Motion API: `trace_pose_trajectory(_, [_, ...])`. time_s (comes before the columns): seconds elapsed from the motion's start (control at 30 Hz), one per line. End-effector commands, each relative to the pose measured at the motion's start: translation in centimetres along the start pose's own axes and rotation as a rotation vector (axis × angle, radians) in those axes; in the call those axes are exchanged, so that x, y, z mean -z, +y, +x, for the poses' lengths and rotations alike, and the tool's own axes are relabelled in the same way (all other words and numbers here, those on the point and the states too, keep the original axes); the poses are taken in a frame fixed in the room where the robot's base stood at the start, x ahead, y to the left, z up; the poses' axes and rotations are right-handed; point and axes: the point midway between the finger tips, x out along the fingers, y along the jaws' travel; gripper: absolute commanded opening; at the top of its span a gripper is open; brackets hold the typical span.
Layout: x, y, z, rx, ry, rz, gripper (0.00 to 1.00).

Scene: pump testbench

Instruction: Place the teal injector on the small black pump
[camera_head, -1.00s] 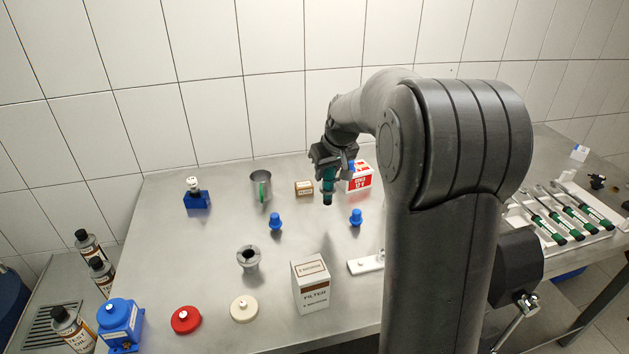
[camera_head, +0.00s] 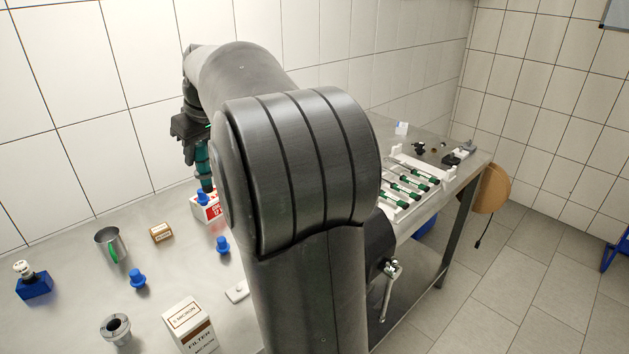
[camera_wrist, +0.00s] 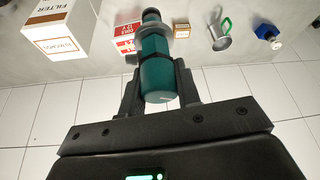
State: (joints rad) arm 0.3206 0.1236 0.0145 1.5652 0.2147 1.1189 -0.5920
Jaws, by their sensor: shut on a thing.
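The teal injector (camera_head: 203,168) hangs from my gripper (camera_head: 201,146) in the head view, its dark tip just above a blue knob near a red and white box. In the wrist view the injector (camera_wrist: 160,66) sits between the two fingers of my gripper (camera_wrist: 158,80), which is shut on it. My arm hides part of the table. A small black device (camera_head: 419,149), possibly the small black pump, stands at the table's far right end, well apart from the injector. It is too small to tell for sure.
The red and white box (camera_head: 206,212) is close below the injector. A rack of green-handled tools (camera_head: 402,203) lies between the arm and the black device. A grey and black device (camera_head: 458,157) stands near the table's right edge. A metal mug (camera_head: 108,247) and filter box (camera_head: 188,322) stand left.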

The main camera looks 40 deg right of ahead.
Motion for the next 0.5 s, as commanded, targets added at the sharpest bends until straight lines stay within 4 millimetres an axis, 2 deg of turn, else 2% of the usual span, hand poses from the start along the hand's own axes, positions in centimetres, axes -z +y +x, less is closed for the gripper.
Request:
trace_pose_trajectory(0.1, [1.1,0.0,-2.4,-0.002,0.004,-0.002,0.0])
trace_pose_trajectory(0.3, [2.1,0.1,-4.9,-0.002,0.003,0.003,0.0])
trace_pose_trajectory(0.5, [0.6,4.3,-5.0,-0.064,0.001,0.151,0.0])
